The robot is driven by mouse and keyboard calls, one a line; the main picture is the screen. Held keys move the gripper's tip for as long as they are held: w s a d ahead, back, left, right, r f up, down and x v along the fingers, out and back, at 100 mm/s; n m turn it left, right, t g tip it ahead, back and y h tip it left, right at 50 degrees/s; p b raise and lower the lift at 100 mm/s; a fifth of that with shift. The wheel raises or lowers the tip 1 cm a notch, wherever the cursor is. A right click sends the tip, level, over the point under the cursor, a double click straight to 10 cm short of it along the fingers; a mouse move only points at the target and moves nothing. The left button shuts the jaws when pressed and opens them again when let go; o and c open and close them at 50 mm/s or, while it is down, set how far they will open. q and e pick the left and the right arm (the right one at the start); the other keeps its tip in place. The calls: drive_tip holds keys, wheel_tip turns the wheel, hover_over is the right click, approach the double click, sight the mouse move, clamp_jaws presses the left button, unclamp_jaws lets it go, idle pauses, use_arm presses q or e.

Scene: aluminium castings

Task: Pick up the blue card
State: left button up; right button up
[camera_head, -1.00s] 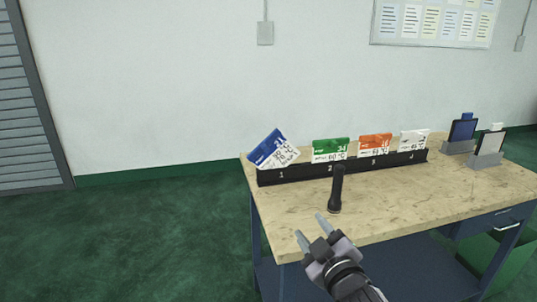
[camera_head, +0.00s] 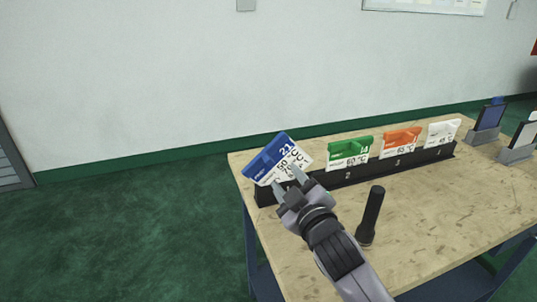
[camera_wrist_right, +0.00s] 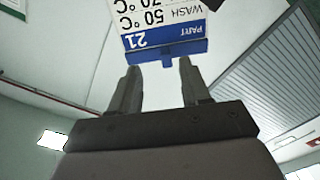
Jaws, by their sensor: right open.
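The blue card (camera_head: 274,155) has a blue top band and a white lower part with printing. It sits tilted at the left end of the black rack (camera_head: 330,178), leaning to one side. My right gripper (camera_head: 287,181) is open, with its fingertips close in front of the card's lower part. In the right wrist view the blue card (camera_wrist_right: 164,48) appears upside down, just beyond the open fingers (camera_wrist_right: 157,78). Nothing is between the fingers, and I cannot tell whether they touch the card. My left gripper is not in view.
Green (camera_head: 350,149), orange (camera_head: 401,139) and white (camera_head: 443,131) cards stand upright along the rack. Two small card stands (camera_head: 487,135) are at the far right.

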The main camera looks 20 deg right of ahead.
sight(272, 165)
drive_tip(key=shift+w+a+p, duration=0.1)
drive_tip(key=shift+w+a, duration=0.1)
drive_tip(key=shift+w, duration=0.95)
drive_tip(key=shift+w+a+p, duration=0.1)
drive_tip(key=shift+w+a, duration=0.15)
drive_tip(key=shift+w, duration=0.9)
drive_tip(key=shift+w+a+p, duration=0.1)
drive_tip(key=shift+w+a, duration=0.1)
drive_tip(key=shift+w, duration=0.95)
drive_tip(key=shift+c, duration=0.3)
clamp_jaws()
